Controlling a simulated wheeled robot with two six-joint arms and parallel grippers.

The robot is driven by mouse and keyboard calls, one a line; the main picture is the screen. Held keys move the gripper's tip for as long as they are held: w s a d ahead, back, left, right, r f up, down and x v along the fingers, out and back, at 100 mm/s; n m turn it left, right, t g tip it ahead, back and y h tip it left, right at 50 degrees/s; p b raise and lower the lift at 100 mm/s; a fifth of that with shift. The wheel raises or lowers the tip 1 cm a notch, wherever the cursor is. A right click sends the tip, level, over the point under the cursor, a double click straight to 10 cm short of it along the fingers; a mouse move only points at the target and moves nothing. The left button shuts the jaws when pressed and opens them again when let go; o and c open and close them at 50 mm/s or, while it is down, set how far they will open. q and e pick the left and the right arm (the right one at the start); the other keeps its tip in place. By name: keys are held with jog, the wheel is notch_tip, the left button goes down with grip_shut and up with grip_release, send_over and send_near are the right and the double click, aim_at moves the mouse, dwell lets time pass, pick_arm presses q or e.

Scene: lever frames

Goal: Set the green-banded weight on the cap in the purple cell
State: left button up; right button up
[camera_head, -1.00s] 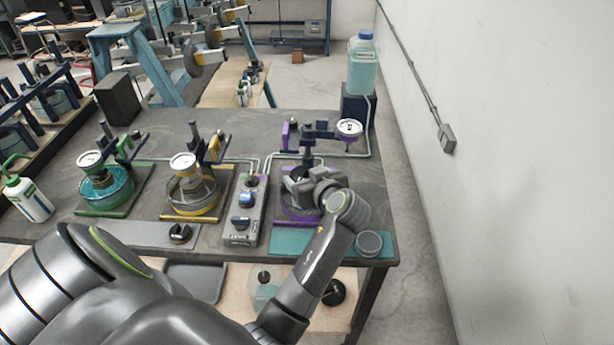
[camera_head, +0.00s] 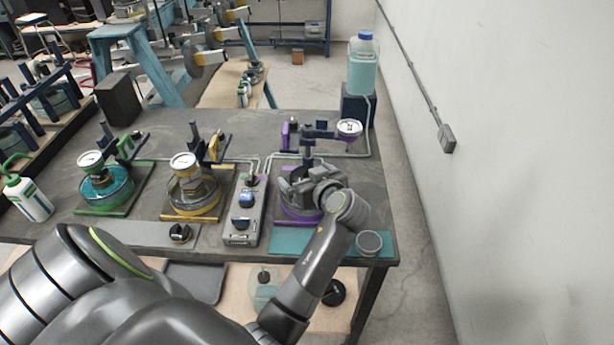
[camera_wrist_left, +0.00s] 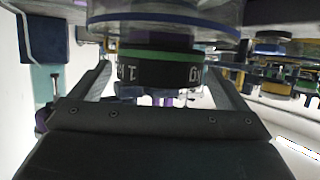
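The green-banded weight (camera_wrist_left: 160,70) is a dark disc with white lettering, seen upside down in the left wrist view. It stands between the fingers of my left gripper (camera_head: 303,180), with a narrow gap showing beside each finger, so the gripper looks open around it. The weight's green-band side is against or just over the clear, blue-ringed cap (camera_wrist_left: 165,20); I cannot tell whether they touch. In the head view the gripper hides the weight and most of the purple cell (camera_head: 297,213). My right gripper is out of view.
A purple-cell gauge arm with a white dial (camera_head: 349,128) stands just behind the gripper. A grey control box (camera_head: 243,215) is to the left, then the yellow cell (camera_head: 193,205) and green cell (camera_head: 105,195). A grey disc (camera_head: 369,243) lies on the teal mat (camera_head: 290,242).

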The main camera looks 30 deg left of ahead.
pick_arm(q)
jog(key=shift+f, duration=0.2)
notch_tip(320, 180, up, 10)
jog(key=b, duration=0.1)
jog(key=shift+r, duration=0.2)
jog(key=shift+f, duration=0.1)
dwell(0.5)
